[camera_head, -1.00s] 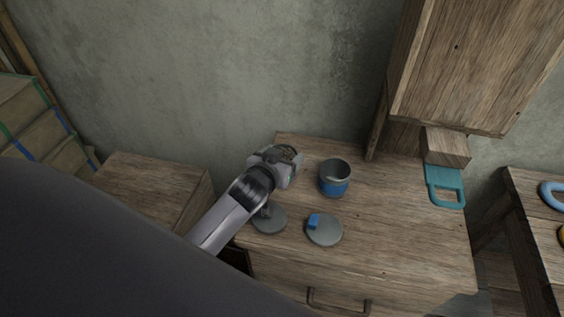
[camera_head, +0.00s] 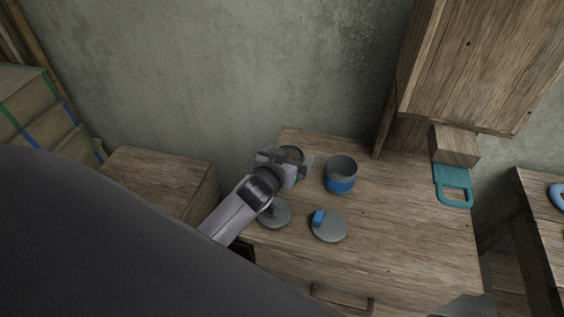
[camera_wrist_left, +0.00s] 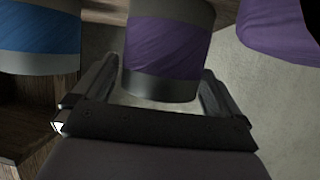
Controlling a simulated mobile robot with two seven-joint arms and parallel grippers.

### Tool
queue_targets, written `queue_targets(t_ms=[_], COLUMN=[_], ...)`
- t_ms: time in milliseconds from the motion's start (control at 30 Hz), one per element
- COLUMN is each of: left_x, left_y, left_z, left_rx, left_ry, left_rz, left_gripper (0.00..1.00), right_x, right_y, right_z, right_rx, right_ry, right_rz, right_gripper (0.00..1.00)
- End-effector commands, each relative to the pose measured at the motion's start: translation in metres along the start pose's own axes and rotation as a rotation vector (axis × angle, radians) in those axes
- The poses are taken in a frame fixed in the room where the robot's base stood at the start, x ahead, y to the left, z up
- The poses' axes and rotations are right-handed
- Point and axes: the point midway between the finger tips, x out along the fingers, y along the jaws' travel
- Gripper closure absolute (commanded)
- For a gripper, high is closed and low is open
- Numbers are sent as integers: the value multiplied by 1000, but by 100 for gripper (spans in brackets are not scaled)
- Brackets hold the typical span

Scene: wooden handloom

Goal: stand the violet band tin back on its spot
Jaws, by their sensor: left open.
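The violet band tin (camera_wrist_left: 165,50) stands between the spread fingers of my left gripper (camera_head: 292,164) in the left wrist view, with a grey rim above and below its violet band. My left gripper is open around it; I cannot tell whether a finger touches it. In the head view only the tin's dark round top (camera_head: 291,154) shows behind the gripper, at the back left of the wooden cabinet top (camera_head: 410,235). My right gripper is not in view.
The blue band tin (camera_head: 340,176) stands open just right of the gripper. A grey lid with a blue knob (camera_head: 330,230) and another grey lid (camera_head: 277,215) lie in front. A teal handled tool (camera_head: 453,187) and wooden block (camera_head: 455,147) are right. Another violet thing (camera_wrist_left: 280,25) shows partly.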

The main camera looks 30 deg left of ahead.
Motion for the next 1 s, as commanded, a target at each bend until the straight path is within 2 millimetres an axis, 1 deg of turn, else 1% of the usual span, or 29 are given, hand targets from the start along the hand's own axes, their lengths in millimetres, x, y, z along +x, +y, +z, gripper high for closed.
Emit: queue_targets(t_ms=[167,500,700,833,1000], left_x=[-18,-75,-104,-115,-120], left_y=[0,0,0,0,0], left_z=[0,0,0,0,-1], left_rx=[0,-2,0,0,0], left_ry=[-1,0,0,1,2], left_rz=[0,0,-1,-1,-1], left_gripper=[1,1,1,1,1], right_x=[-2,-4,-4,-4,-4], right_y=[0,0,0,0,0], right_z=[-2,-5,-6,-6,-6], right_rx=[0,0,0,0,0], right_ry=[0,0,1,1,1], right_rz=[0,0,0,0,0], right_gripper=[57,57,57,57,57])
